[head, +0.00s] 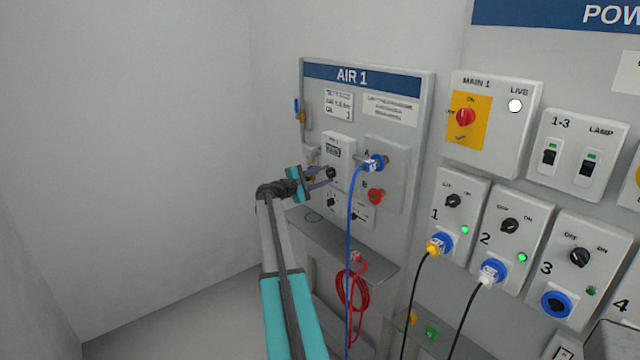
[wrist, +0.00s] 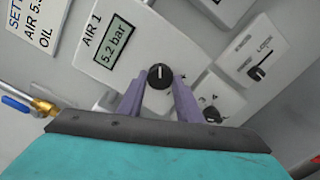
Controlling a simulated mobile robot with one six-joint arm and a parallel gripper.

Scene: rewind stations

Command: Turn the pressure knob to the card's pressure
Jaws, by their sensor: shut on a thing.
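The black pressure knob (wrist: 160,76) with a white pointer line sits on the white AIR 1 unit (wrist: 130,42), below its display (wrist: 111,44), which reads 5.2 bar. My gripper (wrist: 159,84) has its two purple fingers on either side of the knob, shut on it. In the head view my gripper (head: 326,176) reaches the unit's front, and the knob (head: 331,172) shows small at the fingertips. The set card (wrist: 35,22) is cut off in the wrist view; it reads AIR 5 point something. The card (head: 338,105) in the head view is too small to read surely.
A blue hose plug (head: 373,164) in port A and a red fitting (head: 376,196) at port B are to the right. Smaller black knobs (head: 331,203) sit below. A blue-handled valve (head: 297,107) is on the left. A shelf (head: 340,240) juts out underneath.

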